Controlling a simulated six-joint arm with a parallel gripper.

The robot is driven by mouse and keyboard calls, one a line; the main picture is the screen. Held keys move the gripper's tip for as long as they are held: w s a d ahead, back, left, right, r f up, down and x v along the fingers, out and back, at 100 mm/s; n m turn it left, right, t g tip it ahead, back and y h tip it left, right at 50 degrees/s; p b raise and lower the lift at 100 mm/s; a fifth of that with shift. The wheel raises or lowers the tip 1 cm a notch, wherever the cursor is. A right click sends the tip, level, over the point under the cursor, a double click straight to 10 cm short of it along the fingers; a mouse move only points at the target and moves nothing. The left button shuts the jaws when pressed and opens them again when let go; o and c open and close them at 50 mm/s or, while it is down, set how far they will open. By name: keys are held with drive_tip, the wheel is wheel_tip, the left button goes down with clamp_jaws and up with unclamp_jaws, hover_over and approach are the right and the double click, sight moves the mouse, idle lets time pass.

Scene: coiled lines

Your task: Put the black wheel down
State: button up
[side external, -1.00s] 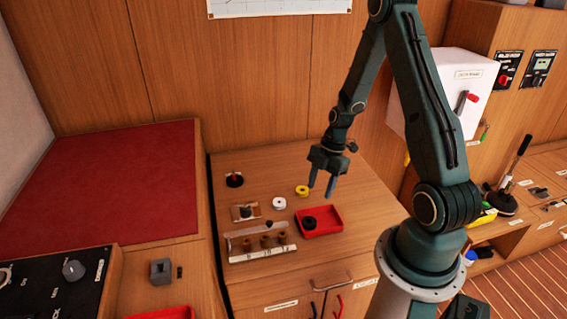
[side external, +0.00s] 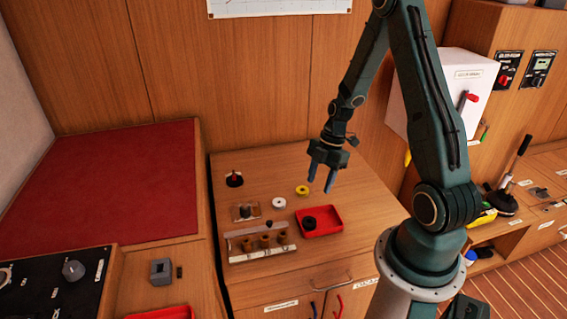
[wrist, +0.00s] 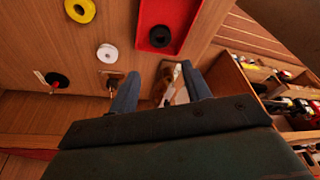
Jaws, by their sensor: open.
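A black wheel (side external: 309,223) lies in the red tray (side external: 334,225) on the wooden worktop. The wrist view shows the same black wheel (wrist: 160,36) near its top edge, in the tray (wrist: 178,14). My gripper (side external: 320,188) is open and empty, above the worktop behind the tray and apart from the wheel. Its two blue fingers (wrist: 161,85) are spread in the wrist view. A second black wheel (side external: 234,180) sits around a red-tipped post at the back left; it also shows in the wrist view (wrist: 57,80).
A small block with a peg (side external: 244,212) and a rack with brown cylinders (side external: 264,244) stand at the left front. The worktop right of the tray is clear.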

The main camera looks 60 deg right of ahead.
drive_tip(key=a+r+m+t+h, duration=0.1)
drive_tip(key=a+r+m, duration=0.3)
drive_tip(key=r, duration=0.5)
drive_tip(key=a+r+m+h, duration=0.2)
drive_tip(key=a+r, duration=0.4)
drive_tip(key=r, duration=0.3)
drive_tip(key=s+a+r+m+t, duration=0.3)
drive_tip(key=s+a+r+m, duration=0.5)
drive_tip(key=s, duration=0.3)
drive_tip(key=shift+s+a+r+t, duration=0.15)
drive_tip(key=shift+s+r+t, duration=0.15)
drive_tip(key=shift+r, duration=0.55)
